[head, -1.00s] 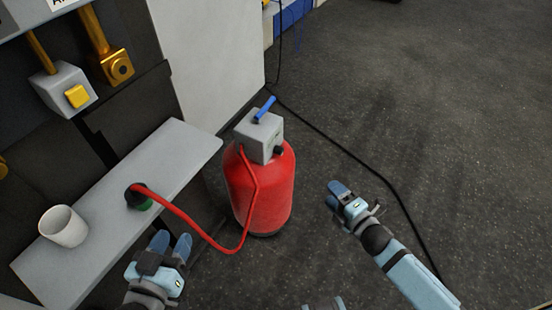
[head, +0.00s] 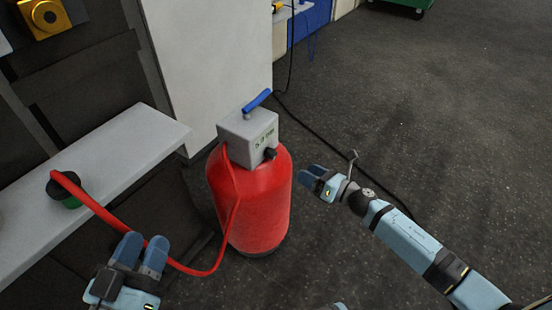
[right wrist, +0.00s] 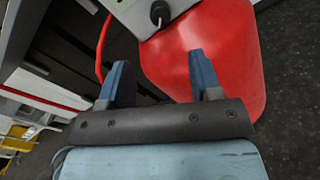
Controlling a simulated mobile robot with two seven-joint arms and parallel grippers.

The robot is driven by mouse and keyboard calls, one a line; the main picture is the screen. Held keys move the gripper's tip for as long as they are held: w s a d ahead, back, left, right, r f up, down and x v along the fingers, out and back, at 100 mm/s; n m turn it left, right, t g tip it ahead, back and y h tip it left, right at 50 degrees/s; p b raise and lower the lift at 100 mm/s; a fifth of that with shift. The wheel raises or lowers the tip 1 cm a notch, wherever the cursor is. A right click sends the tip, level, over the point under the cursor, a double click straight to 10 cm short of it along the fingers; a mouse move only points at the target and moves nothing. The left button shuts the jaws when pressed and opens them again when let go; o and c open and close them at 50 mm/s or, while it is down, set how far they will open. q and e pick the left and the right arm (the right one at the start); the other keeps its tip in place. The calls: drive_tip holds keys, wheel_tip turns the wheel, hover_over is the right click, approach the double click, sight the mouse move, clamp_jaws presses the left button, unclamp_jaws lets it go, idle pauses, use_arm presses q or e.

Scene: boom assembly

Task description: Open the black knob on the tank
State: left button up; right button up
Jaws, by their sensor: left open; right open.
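The red tank (head: 258,205) stands upright on the floor in the middle of the head view. A grey box (head: 247,137) sits on its top, with a blue handle (head: 257,101) above and the black knob (head: 270,154) on its right side. The knob also shows at the top of the right wrist view (right wrist: 159,12). My right gripper (head: 312,180) is open and empty, to the right of the tank and a little below the knob. My left gripper (head: 142,252) is open and empty, at the lower left beside the red hose.
A red hose (head: 110,217) runs from the tank to a black and green fitting (head: 66,192) on the grey shelf (head: 130,140). A white panel (head: 205,65) stands behind the tank. A black cable (head: 318,132) lies on the floor. The floor at right is clear.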

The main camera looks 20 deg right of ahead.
sight(275, 156)
use_arm(q)
wheel_tip(275, 156, down, 3)
drive_tip(key=shift+w+d+r+g+b, duration=0.15)
drive_tip(key=shift+g+b, duration=0.45)
drive_tip(key=shift+b, duration=0.3)
use_arm(e)
drive_tip(key=x, duration=1.1)
drive_tip(key=shift+w+a, duration=0.2)
drive_tip(key=shift+w, duration=0.05)
drive_tip(key=shift+c, duration=0.2)
drive_tip(key=c, duration=0.9)
